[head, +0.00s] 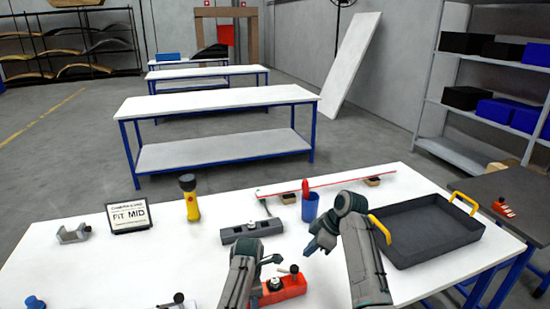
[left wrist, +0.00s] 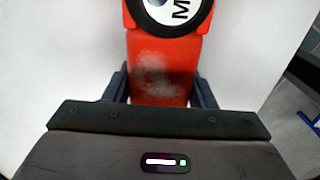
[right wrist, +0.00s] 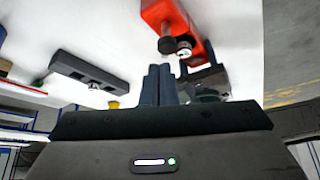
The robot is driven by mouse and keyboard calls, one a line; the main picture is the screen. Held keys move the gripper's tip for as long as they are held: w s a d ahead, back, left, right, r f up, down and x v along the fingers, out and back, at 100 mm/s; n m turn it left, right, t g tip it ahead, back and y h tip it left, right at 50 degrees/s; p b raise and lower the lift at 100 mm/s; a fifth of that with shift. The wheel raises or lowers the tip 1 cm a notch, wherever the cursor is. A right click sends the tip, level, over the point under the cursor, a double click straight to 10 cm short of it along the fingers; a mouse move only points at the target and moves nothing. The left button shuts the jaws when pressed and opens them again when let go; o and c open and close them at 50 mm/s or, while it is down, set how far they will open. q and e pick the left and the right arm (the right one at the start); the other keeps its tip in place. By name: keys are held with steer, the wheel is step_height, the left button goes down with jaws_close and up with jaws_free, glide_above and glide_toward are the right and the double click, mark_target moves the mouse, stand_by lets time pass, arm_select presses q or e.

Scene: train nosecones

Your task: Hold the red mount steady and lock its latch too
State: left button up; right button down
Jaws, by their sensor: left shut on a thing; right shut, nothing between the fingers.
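The red mount (head: 292,286) lies on the white table near its front edge, with a black-knobbed lever and a round dial on top. In the left wrist view the red mount (left wrist: 160,85) runs between the fingers of my left gripper (left wrist: 160,92), shut on its body; part of a dial lettered "M" shows at the top. My right gripper (head: 313,250) is shut and empty, just above and behind the mount. In the right wrist view its closed fingers (right wrist: 160,85) are apart from the mount (right wrist: 172,15) and its black knob (right wrist: 167,45). Whether the latch is locked cannot be told.
A grey block (head: 250,231) lies behind the mount. A blue cup (head: 310,208) with a red-handled item stands behind my right gripper. A black tray (head: 425,228) with yellow handles is at right. A flashlight (head: 190,198), sign (head: 130,216) and grey bracket (head: 73,234) stand left. The front left middle is mostly clear.

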mark_target(288, 272)
steer(key=shift+s, duration=0.1)
step_height(288, 272, down, 6)
steer(key=s, duration=0.1)
steer(key=shift+s+a, duration=0.35)
steer(key=shift+s, duration=0.05)
stand_by(0.4)
steer(key=shift+w+a, duration=0.15)
steer(key=shift+a, duration=0.1)
stand_by(0.7)
steer(key=shift+w+d, duration=0.1)
steer(key=shift+w, duration=0.15)
steer(key=shift+w, duration=0.55)
steer(key=shift+d, duration=0.2)
stand_by(0.3)
